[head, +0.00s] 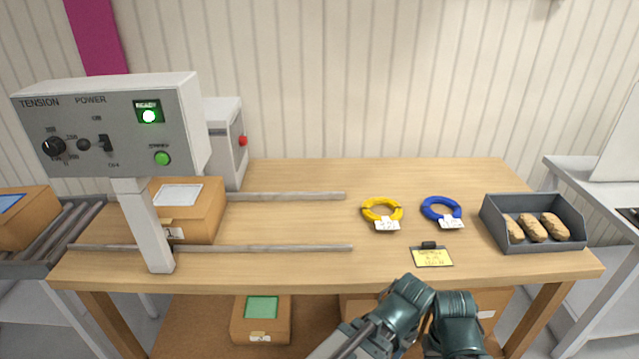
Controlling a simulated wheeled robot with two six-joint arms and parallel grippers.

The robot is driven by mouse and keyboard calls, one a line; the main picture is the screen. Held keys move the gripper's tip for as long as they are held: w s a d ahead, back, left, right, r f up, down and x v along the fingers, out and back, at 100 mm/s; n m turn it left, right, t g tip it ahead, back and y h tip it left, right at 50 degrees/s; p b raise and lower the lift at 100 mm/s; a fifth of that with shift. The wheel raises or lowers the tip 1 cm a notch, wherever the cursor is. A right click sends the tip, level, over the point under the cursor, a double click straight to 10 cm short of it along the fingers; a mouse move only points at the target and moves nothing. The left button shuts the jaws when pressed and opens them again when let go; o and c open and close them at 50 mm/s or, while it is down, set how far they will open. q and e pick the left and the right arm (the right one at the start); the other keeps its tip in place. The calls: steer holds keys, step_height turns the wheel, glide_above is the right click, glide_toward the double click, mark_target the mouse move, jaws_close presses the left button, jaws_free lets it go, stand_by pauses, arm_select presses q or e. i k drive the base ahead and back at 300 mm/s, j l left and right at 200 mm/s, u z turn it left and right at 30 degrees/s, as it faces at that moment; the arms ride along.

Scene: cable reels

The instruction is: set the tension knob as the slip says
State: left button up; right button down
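The tension knob (54,146) is a black round knob at the left of a grey control panel (120,160), under the word TENSION. Small numbers surround it, but I cannot read its setting reliably. The slip (432,257) is a small yellow card with a black clip, lying near the table's front edge. Its handwriting is too small to read. Teal and grey parts of my arms show at the bottom centre-right, below the slip. No gripper fingers show, and nothing of mine touches the knob or slip.
The panel stands on a post (146,225) and has a power switch (105,142), a lit green ready lamp (149,116) and a green button (162,158). A yellow coil (368,211), a blue coil (428,209) and a grey bin (497,236) are on the table.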

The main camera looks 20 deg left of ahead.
mark_target(54, 146)
steer(key=u, duration=2.05)
